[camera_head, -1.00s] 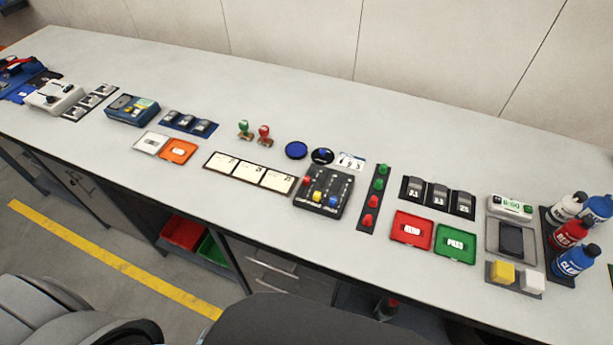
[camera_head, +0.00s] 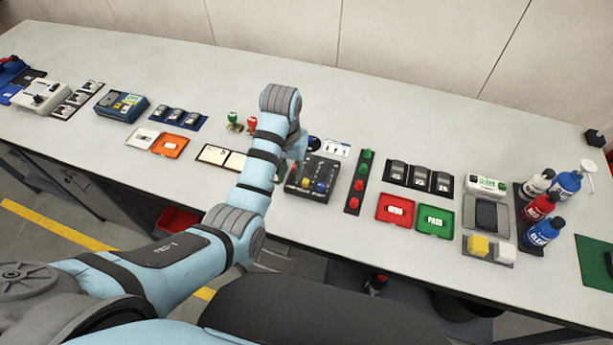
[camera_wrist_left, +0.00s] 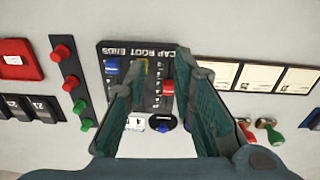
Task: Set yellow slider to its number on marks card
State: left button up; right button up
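The black slider box (camera_head: 320,193) lies on the bench with red, yellow and blue knobs. The yellow slider (camera_head: 307,182) is between the red and blue ones. In the left wrist view the box appears upside down, and the yellow slider (camera_wrist_left: 142,68) is partly behind a finger. The marks card (camera_head: 337,148) lies just behind the box; its numbers are too small to read. My left gripper (camera_head: 299,157) is above the box. The left wrist view shows its fingers (camera_wrist_left: 156,56) apart and empty, pointing at the box. My right gripper is not in view.
A strip of green and red buttons (camera_head: 359,183) lies right of the box. White cards (camera_head: 225,157) lie to its left, partly hidden by my arm. The back of the bench is clear.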

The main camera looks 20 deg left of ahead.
pick_arm(q)
notch_tip(320, 180, up, 7)
send_over(305, 181)
jog(key=shift+m+g, duration=0.3)
jog(key=shift+m, duration=0.1)
notch_tip(305, 181, down, 14)
jog(key=b, duration=0.2)
jog(key=shift+d+f+b, duration=0.1)
jog(key=shift+f+b, duration=0.1)
jog(key=shift+b, duration=0.15)
grip_shut()
jog(key=shift+w, duration=0.1)
